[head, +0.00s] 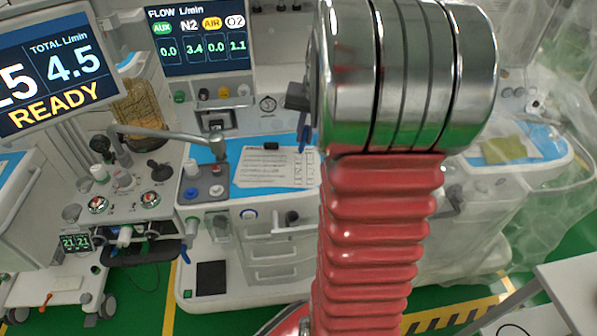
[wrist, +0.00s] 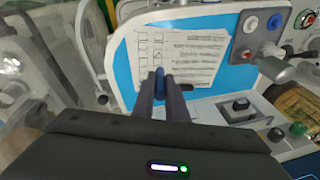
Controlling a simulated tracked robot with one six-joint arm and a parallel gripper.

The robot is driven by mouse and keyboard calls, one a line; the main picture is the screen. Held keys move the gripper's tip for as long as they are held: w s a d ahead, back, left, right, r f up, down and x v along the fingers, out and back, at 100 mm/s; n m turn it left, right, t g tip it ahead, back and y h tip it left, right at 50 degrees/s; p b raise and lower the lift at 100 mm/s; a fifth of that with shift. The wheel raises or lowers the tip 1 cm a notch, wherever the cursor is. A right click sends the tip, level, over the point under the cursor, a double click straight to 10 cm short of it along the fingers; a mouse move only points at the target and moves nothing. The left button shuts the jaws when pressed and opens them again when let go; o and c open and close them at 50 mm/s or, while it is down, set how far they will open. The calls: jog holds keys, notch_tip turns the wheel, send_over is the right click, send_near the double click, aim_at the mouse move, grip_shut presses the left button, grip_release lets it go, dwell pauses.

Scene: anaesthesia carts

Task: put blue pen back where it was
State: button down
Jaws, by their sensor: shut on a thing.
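My gripper (wrist: 160,80) is shut on the blue pen (wrist: 160,74), which shows as a short blue end between the two dark fingertips. In the head view, the blue pen (head: 304,137) hangs roughly upright under the dark gripper (head: 300,112), left of my arm. It is near the right edge of a printed checklist sheet (head: 262,168) on the blue cart top (head: 240,190). The sheet also shows in the wrist view (wrist: 185,48), behind the fingertips. I cannot tell whether the pen touches the sheet.
A grey block with coloured knobs (head: 205,190) stands left of the sheet. A small black object (head: 271,146) lies at the sheet's far edge. Monitors (head: 200,40) rise behind the cart. Clear plastic sheeting covers the cart (head: 510,150) at right.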

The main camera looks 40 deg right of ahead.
jog(key=s+a+f+g, duration=0.2)
jog(key=s+a+f, duration=0.4)
jog(key=a, duration=0.4)
jog(key=shift+a+g, duration=0.2)
jog(key=shift+g, duration=0.2)
jog(key=shift+f, duration=3.2)
jog(key=shift+f, duration=0.1)
jog(key=shift+f, duration=1.75)
